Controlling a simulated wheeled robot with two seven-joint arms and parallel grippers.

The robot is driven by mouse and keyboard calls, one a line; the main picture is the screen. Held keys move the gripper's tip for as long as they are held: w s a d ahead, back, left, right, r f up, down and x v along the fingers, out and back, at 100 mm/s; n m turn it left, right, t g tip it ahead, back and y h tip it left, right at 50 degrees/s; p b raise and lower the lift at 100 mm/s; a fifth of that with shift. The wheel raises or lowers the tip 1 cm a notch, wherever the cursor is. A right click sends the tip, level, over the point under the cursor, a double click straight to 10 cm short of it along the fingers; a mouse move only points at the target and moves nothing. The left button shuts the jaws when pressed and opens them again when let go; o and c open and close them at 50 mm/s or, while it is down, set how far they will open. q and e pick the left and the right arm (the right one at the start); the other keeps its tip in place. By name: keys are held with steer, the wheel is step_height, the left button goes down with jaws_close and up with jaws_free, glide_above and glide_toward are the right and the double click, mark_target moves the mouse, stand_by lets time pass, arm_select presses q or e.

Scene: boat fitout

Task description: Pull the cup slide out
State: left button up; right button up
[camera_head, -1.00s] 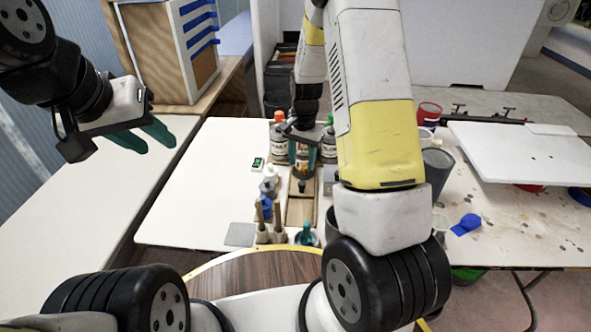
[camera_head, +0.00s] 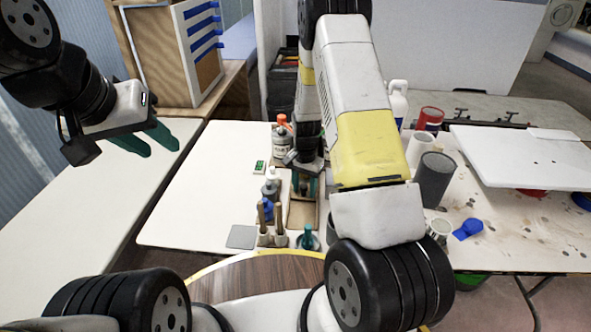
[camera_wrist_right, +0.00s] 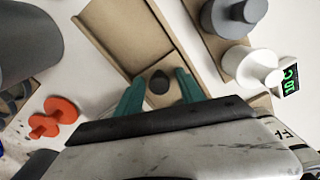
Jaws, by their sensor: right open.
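The cup slide appears to be the light-brown tray (camera_head: 301,215) in the middle of the white table, with a raised rim; it also shows in the right wrist view (camera_wrist_right: 122,38). A dark round knob (camera_wrist_right: 159,80) stands at its near end in that view. My right gripper (camera_head: 305,186) is low over the tray, its green fingers open on either side of the knob, with gaps showing; it also shows in the right wrist view (camera_wrist_right: 157,92). My left gripper (camera_head: 152,142) is open and empty, above the left bench, away from the slide.
A holder with wooden-handled tools (camera_head: 272,233) and a teal item (camera_head: 308,238) are at the near edge. A dark grey cylinder (camera_head: 434,178) stands right. The white table (camera_head: 200,190) is clear at left.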

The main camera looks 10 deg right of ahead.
steer(key=shift+c, duration=0.5)
jaws_close()
stand_by(0.8)
